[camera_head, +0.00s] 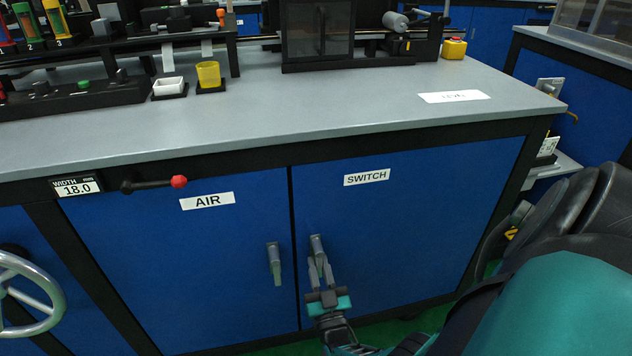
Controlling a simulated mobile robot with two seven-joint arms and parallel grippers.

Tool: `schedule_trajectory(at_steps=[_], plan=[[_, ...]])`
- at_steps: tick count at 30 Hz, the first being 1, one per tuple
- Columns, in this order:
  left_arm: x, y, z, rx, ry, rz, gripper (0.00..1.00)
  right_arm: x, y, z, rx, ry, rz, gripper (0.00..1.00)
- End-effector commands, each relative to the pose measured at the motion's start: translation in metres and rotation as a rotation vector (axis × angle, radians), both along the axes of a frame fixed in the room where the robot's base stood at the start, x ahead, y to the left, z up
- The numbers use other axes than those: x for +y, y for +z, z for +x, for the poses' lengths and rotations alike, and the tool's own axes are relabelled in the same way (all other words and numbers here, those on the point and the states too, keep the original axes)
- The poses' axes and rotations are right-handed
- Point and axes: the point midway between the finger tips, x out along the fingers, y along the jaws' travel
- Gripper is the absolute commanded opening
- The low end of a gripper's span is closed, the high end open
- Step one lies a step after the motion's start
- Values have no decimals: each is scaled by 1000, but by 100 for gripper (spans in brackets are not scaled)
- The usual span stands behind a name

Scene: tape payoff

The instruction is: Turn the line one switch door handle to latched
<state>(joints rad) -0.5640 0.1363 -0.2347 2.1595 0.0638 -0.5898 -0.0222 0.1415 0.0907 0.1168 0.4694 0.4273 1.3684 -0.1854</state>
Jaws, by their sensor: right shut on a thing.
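The blue switch door (400,220) carries a white SWITCH label (366,177) near its top. Its grey handle (316,243) sits near the door's left edge, and its lower part is hidden by my gripper. My right gripper (317,264) reaches up from below and is shut on this handle. The handle looks about upright, but how far it is turned is hard to tell behind the fingers. The door lies flush with the cabinet front. My left gripper is not in view.
The blue AIR door (180,265) is to the left, with its own grey handle (274,263) close to my right gripper. A red-tipped lever (155,184) and a handwheel (25,295) stick out further left. The grey worktop (330,100) overhangs above.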

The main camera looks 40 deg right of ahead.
Motion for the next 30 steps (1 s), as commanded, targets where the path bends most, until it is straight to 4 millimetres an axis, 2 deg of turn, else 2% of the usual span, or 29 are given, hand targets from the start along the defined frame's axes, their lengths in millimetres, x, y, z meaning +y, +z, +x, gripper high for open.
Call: schedule_trajectory(at_steps=[13,14,19,26,30], plan=[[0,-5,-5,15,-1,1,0,0,0,1,-7,1,14,0],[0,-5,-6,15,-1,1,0,0,0,1,-7,1,13,24],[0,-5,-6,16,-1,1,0,0,0,0,-6,1,12,41],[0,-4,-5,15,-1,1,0,0,0,0,-5,1,10,43],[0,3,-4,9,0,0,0,0,7,0,-6,1,10,43]])
